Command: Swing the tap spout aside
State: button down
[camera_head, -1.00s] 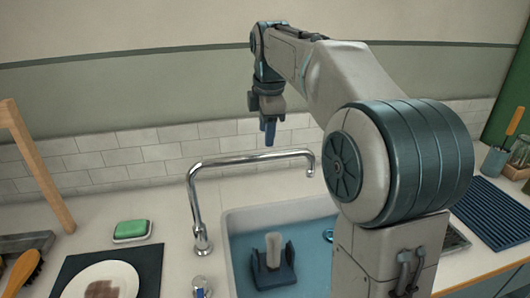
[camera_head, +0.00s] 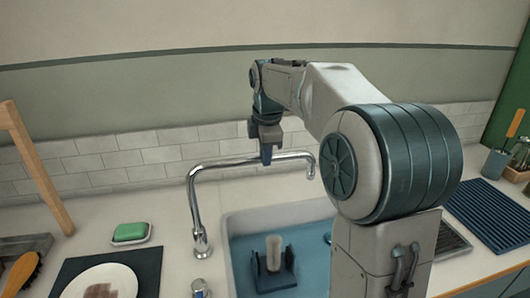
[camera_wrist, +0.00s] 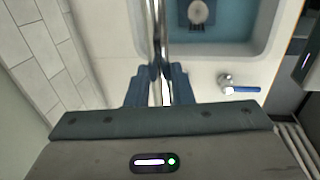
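The chrome tap (camera_head: 200,215) stands behind the sink's left end. Its spout (camera_head: 225,162) rises and runs right over the basin, with its end bent down. My gripper (camera_head: 266,155) points down onto the spout's horizontal stretch, about midway along. In the wrist view the two blue fingers (camera_wrist: 163,80) stand one on each side of the chrome spout (camera_wrist: 161,28), with only a narrow gap between them. They look closed on it; the contact itself is partly hidden. A small lever with a blue handle (camera_wrist: 240,90) shows beside the tap.
The blue-floored sink (camera_head: 232,222) holds a dark blue holder (camera_head: 272,278) with a pale upright cylinder. A green sponge (camera_head: 130,231) on a dish and a plate (camera_head: 125,278) on a dark mat lie left. A wooden frame (camera_head: 40,170) stands far left. The tiled wall is close behind.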

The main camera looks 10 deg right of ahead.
jog(key=shift+w+r+n+p, duration=0.15)
jog(key=shift+w+n+p, duration=0.15)
jog(key=shift+w+p, duration=0.25)
jog(key=w+a+n+g+y+p, duration=0.1)
jog(key=w+a+n+y+p, duration=0.1)
jog(key=w+a+n+p, duration=1.2)
jog(key=shift+w+a+n+g+p, duration=0.2)
jog(key=shift+w+n+g+p, duration=0.1)
jog(key=shift+w+p, duration=1.9)
jog(key=c, duration=1.3)
grip_release()
